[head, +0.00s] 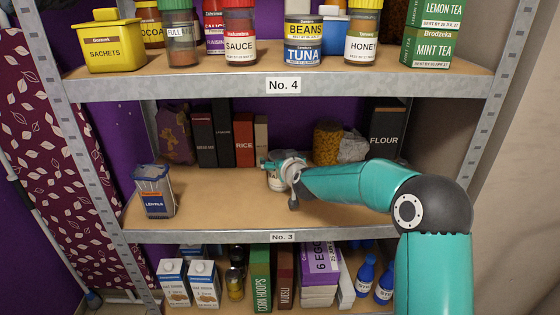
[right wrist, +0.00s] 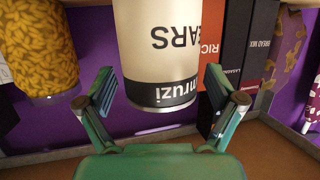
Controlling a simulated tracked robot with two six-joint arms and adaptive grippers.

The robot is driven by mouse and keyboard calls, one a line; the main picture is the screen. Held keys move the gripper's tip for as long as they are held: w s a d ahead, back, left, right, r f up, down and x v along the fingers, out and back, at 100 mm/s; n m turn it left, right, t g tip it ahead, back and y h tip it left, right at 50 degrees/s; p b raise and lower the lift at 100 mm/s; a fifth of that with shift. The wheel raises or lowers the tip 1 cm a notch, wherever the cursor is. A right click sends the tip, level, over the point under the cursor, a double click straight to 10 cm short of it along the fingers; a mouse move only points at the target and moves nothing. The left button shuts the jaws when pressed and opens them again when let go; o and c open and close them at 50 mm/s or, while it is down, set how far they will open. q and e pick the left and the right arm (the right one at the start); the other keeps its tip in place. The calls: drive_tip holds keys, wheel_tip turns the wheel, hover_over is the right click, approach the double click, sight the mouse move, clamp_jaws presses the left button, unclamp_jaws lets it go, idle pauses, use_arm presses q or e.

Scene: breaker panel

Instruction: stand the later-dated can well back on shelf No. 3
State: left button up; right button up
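A pale can (right wrist: 160,45) with a dark band and partly cut-off lettering ending in "EARS" is in the right wrist view, which is upside down. No date on it can be read. My right gripper (right wrist: 158,85) is open, one finger on each side of the can, with gaps showing. My left gripper is not in view.
A lentils box (head: 155,192) stands at the front left of shelf No. 3. Dark and red boxes (head: 243,142), a yellow pasta jar (head: 326,143) and a flour box (head: 384,135) line the back. Shelf No. 4 (head: 180,85) is close above. The front left-middle is clear.

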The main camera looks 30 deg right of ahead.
drive_tip(key=shift+f, duration=0.15)
drive_tip(key=a+f+v, duration=0.2)
drive_tip(key=v, duration=1.4)
drive_tip(key=shift+s+a+f, duration=0.15)
drive_tip(key=shift+a+f, duration=0.05)
drive_tip(key=shift+a, duration=0.1)
idle(0.5)
idle(0.4)
